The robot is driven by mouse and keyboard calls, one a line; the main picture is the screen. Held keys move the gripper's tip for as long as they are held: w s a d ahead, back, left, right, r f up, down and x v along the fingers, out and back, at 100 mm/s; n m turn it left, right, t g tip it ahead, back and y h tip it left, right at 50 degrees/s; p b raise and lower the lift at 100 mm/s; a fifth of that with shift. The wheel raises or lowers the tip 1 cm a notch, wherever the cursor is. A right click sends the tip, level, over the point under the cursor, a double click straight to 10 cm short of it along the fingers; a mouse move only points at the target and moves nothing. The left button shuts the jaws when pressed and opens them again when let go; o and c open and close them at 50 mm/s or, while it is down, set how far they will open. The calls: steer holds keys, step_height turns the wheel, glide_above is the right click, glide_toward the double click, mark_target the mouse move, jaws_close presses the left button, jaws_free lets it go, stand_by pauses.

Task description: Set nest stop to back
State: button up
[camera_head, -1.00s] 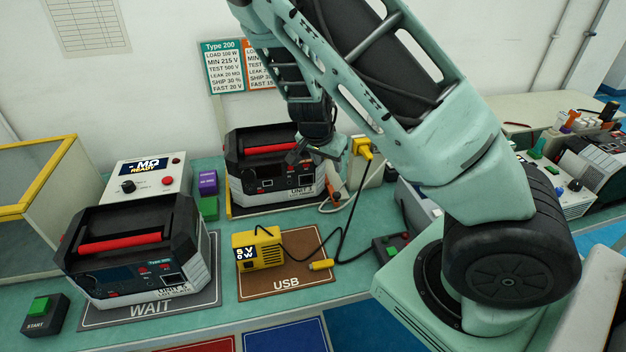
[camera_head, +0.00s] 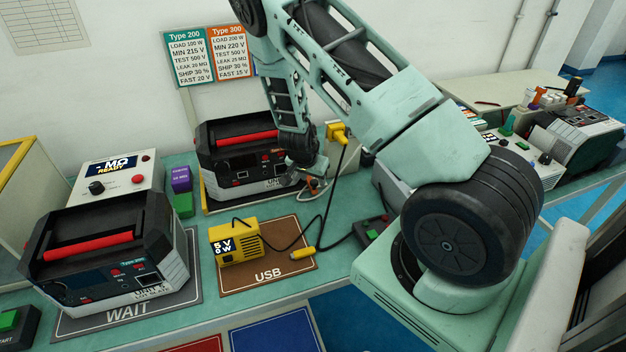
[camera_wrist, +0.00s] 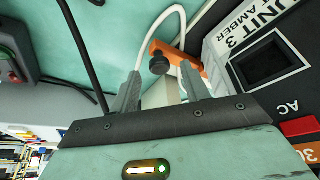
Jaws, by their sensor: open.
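The nest stop appears to be the orange lever with a black knob (camera_wrist: 178,62) in the wrist view, beside the unit marked UNIT 3 (camera_wrist: 268,60). In the head view a small orange part (camera_head: 314,183) shows at the unit's lower right corner, partly hidden by my gripper (camera_head: 303,178). In the wrist view my gripper (camera_wrist: 161,88) is open. Its two fingers point toward the lever, with the black knob in line with the gap between them. I cannot tell whether the fingers reach around the knob or stay short of it.
A white cable (camera_wrist: 150,35) loops beside the lever and a black cable (camera_wrist: 82,50) runs to the left. A yellow USB load box (camera_head: 235,242) sits on a brown mat in front. Another unit (camera_head: 105,250) stands on the WAIT mat at left.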

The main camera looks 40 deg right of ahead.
steer(key=shift+d+f, duration=0.25)
steer(key=shift+f, duration=0.4)
jaws_close()
steer(key=shift+d+f+b, duration=0.1)
steer(key=shift+d+b, duration=0.25)
steer(key=d, duration=0.1)
steer(key=s+d+b, duration=0.1)
steer(key=d+b, duration=0.1)
steer(key=shift+s+d, duration=0.25)
steer(key=shift+s, duration=0.15)
steer(key=shift+s+d, duration=0.15)
steer(key=shift+d, duration=0.1)
jaws_free()
steer(key=shift+d, duration=0.1)
